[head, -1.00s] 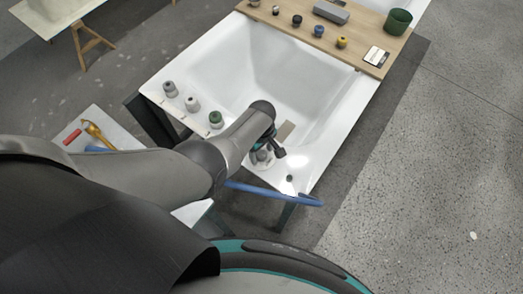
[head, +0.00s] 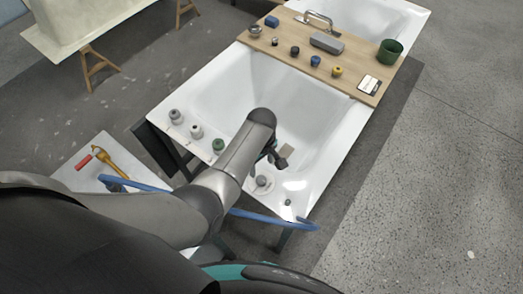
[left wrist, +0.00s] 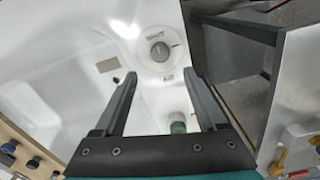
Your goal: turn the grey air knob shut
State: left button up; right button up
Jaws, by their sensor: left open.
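The grey knob (head: 262,181) is a round knob on a pale round dial plate, on the near rim of the white bathtub shell (head: 245,85). In the left wrist view the grey knob (left wrist: 160,51) sits upper centre, with a dark pointer mark to its right and small, hard-to-read lettering above and below. My left gripper (head: 278,158) is above the tub, just beyond the knob in the head view. In the left wrist view its fingers (left wrist: 160,76) are apart, with nothing between them; the knob lies beyond the tips, not touched. My right gripper is not in view.
Grey, white-grey and green-topped fittings (head: 196,131) line the rim at left. A wooden board (head: 290,65) across the tub carries several small knobs, a grey block and a green cup (head: 390,51). A blue hose (head: 270,215) passes along the tub's near end.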

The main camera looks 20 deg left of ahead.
pick_arm(q)
jog(key=shift+r, duration=2.5)
